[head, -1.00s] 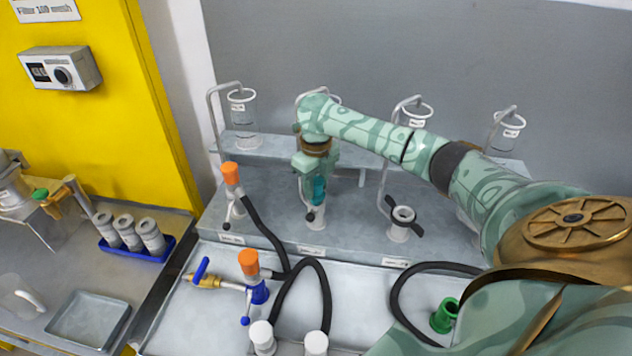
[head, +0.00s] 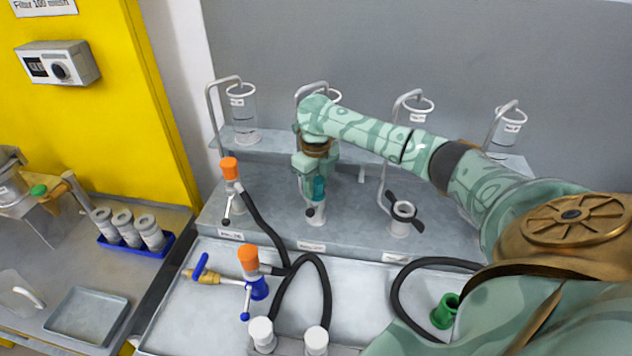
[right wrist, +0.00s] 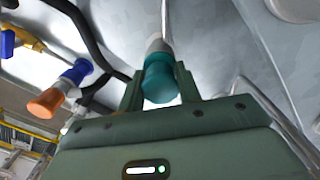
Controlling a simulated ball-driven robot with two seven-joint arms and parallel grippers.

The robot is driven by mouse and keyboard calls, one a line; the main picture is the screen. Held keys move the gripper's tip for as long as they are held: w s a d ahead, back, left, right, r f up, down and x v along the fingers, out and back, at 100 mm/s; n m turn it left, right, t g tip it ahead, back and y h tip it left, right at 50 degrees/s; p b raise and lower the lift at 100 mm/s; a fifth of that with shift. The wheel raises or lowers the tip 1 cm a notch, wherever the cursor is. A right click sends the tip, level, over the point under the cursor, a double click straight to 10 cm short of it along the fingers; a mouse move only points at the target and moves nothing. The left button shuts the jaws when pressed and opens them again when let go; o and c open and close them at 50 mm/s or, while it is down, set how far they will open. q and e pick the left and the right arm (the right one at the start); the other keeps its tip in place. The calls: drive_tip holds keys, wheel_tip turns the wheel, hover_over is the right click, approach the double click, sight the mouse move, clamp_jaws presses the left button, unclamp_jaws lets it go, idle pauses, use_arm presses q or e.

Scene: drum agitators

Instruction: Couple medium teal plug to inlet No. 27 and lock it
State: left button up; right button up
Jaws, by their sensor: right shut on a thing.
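The teal plug (head: 319,188) is in my right gripper (head: 313,182), above the second inlet (head: 316,213) from the left on the grey step. My gripper points down, and its fingers are shut on the plug. In the right wrist view, the plug (right wrist: 159,80) sits between the two fingers (right wrist: 158,90), in line with a pale inlet collar beyond it. I cannot tell how deeply it is seated. A dark lever shows at the inlet's left side. The label below is too small to read as No. 27. My left gripper is out of view.
An orange plug (head: 229,168) stands in the left inlet. An open inlet (head: 402,215) with dark levers is to the right. An orange-topped blue fitting (head: 257,288), black hoses (head: 326,285) and a green socket (head: 445,311) are in front.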

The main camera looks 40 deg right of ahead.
drive_tip(key=shift+f, duration=0.15)
drive_tip(key=o, duration=1.1)
drive_tip(key=shift+c, duration=0.2)
wheel_tip(320, 180, up, 8)
drive_tip(key=p, duration=0.9)
drive_tip(key=shift+f, duration=0.1)
